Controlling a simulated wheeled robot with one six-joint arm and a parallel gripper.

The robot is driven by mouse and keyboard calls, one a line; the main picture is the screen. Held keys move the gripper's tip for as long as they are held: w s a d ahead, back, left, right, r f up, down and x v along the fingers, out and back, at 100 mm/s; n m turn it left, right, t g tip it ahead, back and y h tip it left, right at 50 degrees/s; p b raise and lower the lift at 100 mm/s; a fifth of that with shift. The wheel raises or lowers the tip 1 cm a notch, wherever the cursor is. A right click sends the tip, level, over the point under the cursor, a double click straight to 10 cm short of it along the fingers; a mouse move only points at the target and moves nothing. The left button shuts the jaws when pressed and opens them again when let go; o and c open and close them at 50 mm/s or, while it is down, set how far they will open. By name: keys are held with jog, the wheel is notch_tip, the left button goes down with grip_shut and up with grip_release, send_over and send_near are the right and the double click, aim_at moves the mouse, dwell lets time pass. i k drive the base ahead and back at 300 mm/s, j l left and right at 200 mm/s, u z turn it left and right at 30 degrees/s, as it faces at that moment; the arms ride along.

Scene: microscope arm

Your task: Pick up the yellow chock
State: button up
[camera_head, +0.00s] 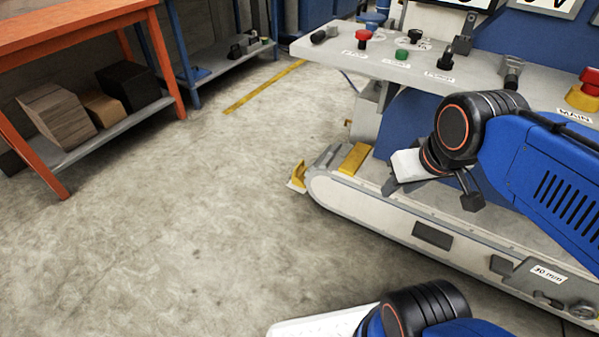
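A small yellow wedge-shaped piece (298,174), which looks like the chock, sits at the rounded left end of the pale machine base, close against it. A flat yellow block (354,158) lies on top of that base, a little to the right. I cannot tell for sure which one is the chock. My gripper (431,193) is over the machine base, to the right of both yellow pieces and apart from them. Its two dark fingers are spread wide, with nothing seen between them. The wrist covers part of the base behind it.
A control panel (335,50) with buttons and levers stands behind my gripper. The pale machine base (375,205) runs to the lower right, with a "30 mm" label. An orange bench (70,28) with boxes below stands at the left. The concrete floor (190,220) between is clear.

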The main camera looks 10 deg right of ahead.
aim_at(298, 177)
jog(key=i+j+z, duration=0.1)
jog(key=j, duration=0.3)
jog(key=i+j+z, duration=0.1)
jog(key=i+j, duration=0.25)
jog(key=i+j+z, duration=0.15)
jog(key=j, duration=0.4)
jog(key=i+j+z, duration=0.1)
jog(key=j, duration=0.35)
jog(key=i+j+z, duration=0.1)
jog(key=i+j, duration=0.15)
jog(key=j, duration=0.2)
jog(key=i+j+z, duration=0.1)
jog(key=j, duration=0.4)
jog(key=i+j+z, duration=0.1)
jog(key=j, duration=0.4)
jog(key=i+j+z, duration=0.1)
jog(key=j, duration=0.4)
